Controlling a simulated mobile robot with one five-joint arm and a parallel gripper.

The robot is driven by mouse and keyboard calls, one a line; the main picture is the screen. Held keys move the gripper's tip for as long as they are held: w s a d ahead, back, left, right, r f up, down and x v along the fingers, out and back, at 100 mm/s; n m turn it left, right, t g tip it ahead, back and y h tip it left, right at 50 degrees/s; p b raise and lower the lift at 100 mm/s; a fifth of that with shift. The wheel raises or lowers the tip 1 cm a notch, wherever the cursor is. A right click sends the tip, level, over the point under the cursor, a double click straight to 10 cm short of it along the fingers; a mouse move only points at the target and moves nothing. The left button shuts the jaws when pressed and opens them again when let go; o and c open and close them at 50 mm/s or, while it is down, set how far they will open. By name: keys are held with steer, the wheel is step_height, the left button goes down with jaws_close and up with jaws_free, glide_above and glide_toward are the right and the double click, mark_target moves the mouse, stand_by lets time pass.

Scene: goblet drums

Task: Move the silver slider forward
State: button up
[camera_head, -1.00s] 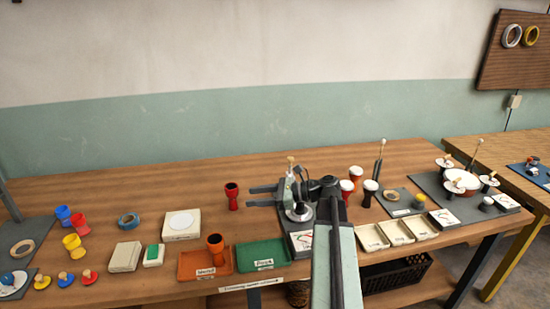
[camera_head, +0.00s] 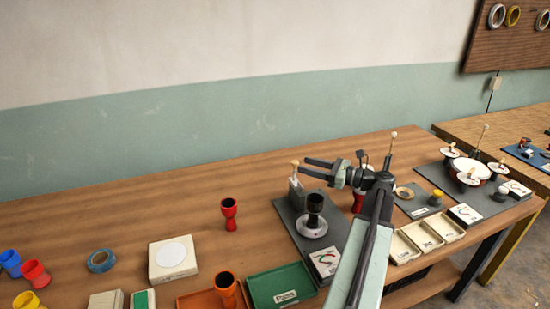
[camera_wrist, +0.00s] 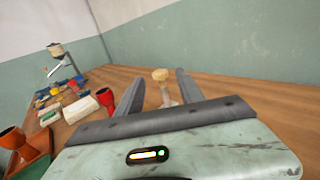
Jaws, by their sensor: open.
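A small silver-grey upright piece (camera_head: 296,190) with a pale wooden knob (camera_head: 294,163) stands at the back left of a dark grey mat (camera_head: 345,207); it looks like the silver slider. My gripper (camera_head: 303,167) is open, pointing left, with its fingers just right of and close to the knob in the head view. In the wrist view the knob (camera_wrist: 160,75) and its stem appear between the two spread fingers (camera_wrist: 157,84). I cannot tell whether either finger touches it. The lower part of the piece is hidden in the wrist view.
A black goblet (camera_head: 315,204) stands on a white disc on the same mat. A red goblet (camera_head: 229,215) stands to the left. Green (camera_head: 282,289) and orange trays lie in front, cream trays (camera_head: 420,238) to the right. The table behind the mat is clear.

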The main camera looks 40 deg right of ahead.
steer(key=x, duration=0.8)
jaws_close()
steer(key=shift+w, duration=0.1)
steer(key=shift+r, duration=0.1)
stand_by(1.2)
